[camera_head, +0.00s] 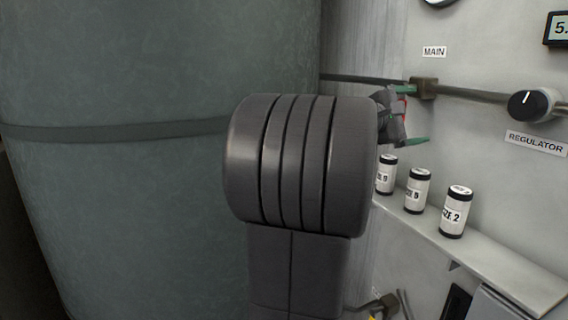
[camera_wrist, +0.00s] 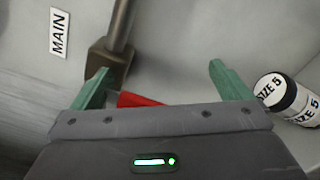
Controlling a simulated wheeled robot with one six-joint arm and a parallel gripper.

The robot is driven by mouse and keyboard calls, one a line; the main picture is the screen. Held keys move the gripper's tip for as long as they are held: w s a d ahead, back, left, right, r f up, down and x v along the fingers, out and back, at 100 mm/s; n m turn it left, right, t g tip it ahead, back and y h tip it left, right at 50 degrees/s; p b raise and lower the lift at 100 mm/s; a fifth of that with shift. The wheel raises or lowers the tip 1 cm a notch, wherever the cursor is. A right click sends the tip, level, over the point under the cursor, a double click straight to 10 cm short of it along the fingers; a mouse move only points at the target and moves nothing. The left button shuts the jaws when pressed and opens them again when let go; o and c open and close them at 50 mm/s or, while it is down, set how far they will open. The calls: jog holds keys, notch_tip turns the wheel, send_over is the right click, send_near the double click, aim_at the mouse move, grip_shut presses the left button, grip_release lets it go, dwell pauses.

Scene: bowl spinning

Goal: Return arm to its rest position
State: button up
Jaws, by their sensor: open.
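My gripper (camera_head: 415,115) is in front of the wall panel, partly hidden behind my own dark grey arm in the head view. Its green fingers stand wide apart in the wrist view (camera_wrist: 162,82), with nothing clamped between them. A red piece (camera_wrist: 138,100) shows between the fingers, close to the gripper body. A brown pipe fitting (camera_head: 424,88) under the MAIN label is close to the upper finger in the head view. In the wrist view the fitting (camera_wrist: 108,66) is beside the left finger; I cannot tell if they touch.
Several labelled canisters (camera_head: 453,212) stand on a wall shelf (camera_head: 500,262) below the gripper; one (camera_wrist: 289,97) is near the right finger. A regulator knob (camera_head: 530,104) is at right. A large green tank (camera_head: 130,210) fills the left. A pipe (camera_head: 470,94) runs along the wall.

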jog(key=s+r+n+p, duration=0.1)
jog(key=n+p, duration=0.4)
jog(key=p, duration=0.6)
jog(key=s+d+r+n+p, duration=0.1)
jog(key=r+n+p, duration=0.3)
jog(key=p, duration=0.7)
jog(key=shift+s+d+r+n, duration=0.15)
jog(key=shift+s+r+n, duration=0.1)
jog(key=shift+s+n, duration=0.4)
jog(key=shift+w+n+p, duration=0.15)
jog(key=shift+n+p, duration=0.1)
jog(key=shift+p, duration=0.1)
